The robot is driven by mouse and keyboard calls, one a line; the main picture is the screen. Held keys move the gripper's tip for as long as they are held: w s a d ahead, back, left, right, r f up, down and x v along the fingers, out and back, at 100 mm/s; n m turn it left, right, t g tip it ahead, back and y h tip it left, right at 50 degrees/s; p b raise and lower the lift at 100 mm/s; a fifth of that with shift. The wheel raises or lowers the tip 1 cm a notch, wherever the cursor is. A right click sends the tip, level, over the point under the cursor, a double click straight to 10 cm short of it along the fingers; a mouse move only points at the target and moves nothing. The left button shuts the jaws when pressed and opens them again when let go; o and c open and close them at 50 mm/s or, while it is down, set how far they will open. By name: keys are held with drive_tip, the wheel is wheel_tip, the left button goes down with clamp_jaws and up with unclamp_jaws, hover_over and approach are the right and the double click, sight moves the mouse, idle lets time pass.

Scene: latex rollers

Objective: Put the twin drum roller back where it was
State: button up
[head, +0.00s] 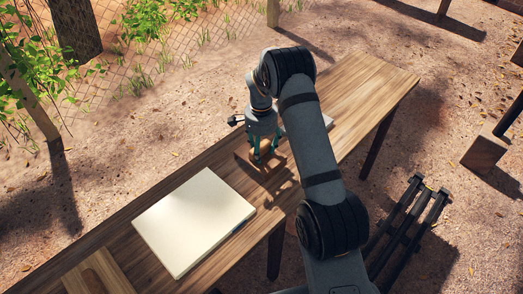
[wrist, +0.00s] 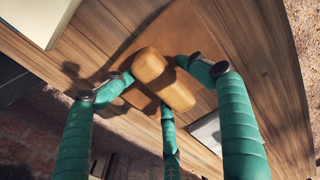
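In the head view the roller (head: 267,163) is small and partly hidden under my gripper. My gripper (head: 264,152) points down over the wooden table. In the wrist view its teal fingers (wrist: 160,82) come around the roller from the left, right and below, and their tips appear to press on it. The roller's exact height over the table is hard to tell.
A large pale flat board (head: 194,220) lies on the wooden table (head: 365,80) to the left of my gripper. A wooden piece (head: 98,275) lies at the lower left. A grey flat item (head: 302,122) is partly hidden behind my arm. The table's far right end is clear.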

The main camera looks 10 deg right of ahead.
drive_tip(key=shift+s+f, duration=0.3)
drive_tip(key=shift+s, duration=0.05)
drive_tip(key=shift+r+p, duration=0.55)
drive_tip(key=shift+p, duration=0.1)
wheel_tip(320, 180, up, 12)
drive_tip(key=b, duration=0.1)
drive_tip(key=shift+w+r, duration=0.25)
drive_tip(key=shift+w, duration=0.05)
